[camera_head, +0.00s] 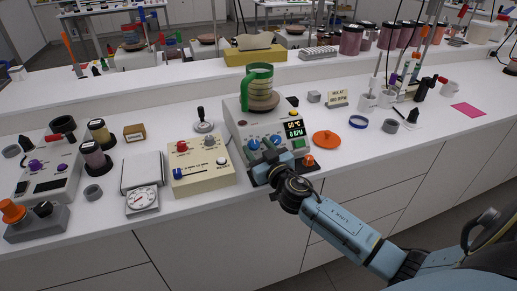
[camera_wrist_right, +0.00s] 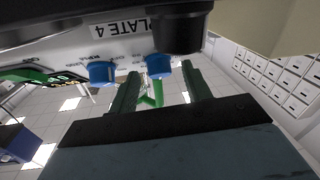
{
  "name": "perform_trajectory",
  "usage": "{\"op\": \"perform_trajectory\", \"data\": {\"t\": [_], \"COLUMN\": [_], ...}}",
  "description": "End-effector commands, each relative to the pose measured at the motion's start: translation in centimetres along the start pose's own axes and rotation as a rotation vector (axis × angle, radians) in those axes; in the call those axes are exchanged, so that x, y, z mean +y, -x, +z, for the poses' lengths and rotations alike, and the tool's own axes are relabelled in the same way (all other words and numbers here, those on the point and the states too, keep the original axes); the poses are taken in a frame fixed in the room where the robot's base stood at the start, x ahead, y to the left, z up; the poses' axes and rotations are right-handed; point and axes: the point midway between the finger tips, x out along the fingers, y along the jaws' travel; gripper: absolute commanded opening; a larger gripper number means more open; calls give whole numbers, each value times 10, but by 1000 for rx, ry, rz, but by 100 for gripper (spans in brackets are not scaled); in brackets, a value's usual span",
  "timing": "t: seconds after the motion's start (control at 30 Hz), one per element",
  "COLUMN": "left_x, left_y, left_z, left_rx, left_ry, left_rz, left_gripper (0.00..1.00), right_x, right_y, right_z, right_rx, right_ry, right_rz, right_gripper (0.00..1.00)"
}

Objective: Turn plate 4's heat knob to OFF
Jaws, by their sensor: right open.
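Plate 4 (camera_head: 241,123) is a grey hot plate with a display reading 60 °C and 0 RPM. Its front has two blue knobs, a left one (camera_head: 254,143) and a right one (camera_head: 276,140). My right gripper (camera_head: 268,150) is at this front, close below the knobs. In the right wrist view the plate is upside down, with its "PLATE 4" label (camera_wrist_right: 118,27). There the left knob (camera_wrist_right: 158,66) lies between the tips of my open right gripper (camera_wrist_right: 160,75); contact cannot be told. The other knob (camera_wrist_right: 102,73) is outside the fingers. My left gripper is out of view.
A green-handled vessel (camera_head: 258,88) stands on the plate. A cream box with knobs (camera_head: 203,165) is close to its left. The bench's front edge runs under my right arm.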

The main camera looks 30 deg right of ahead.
Motion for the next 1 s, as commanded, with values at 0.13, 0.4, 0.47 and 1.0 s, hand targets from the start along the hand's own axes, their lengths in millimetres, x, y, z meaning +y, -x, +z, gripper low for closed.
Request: {"op": "perform_trajectory", "data": {"t": [0.13, 0.4, 0.47, 1.0], "left_x": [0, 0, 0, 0], "left_y": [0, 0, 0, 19], "left_z": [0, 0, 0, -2], "left_rx": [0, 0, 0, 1], "left_ry": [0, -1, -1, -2], "left_rz": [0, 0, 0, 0], "left_gripper": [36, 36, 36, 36], "right_x": [0, 0, 0, 6], "right_y": [0, 0, 0, 0], "right_z": [0, 0, 0, -3], "right_rx": [0, 0, 0, -1], "right_ry": [0, 0, 0, 157], "right_rz": [0, 0, 0, -153], "right_gripper": [39, 4, 4, 4]}}
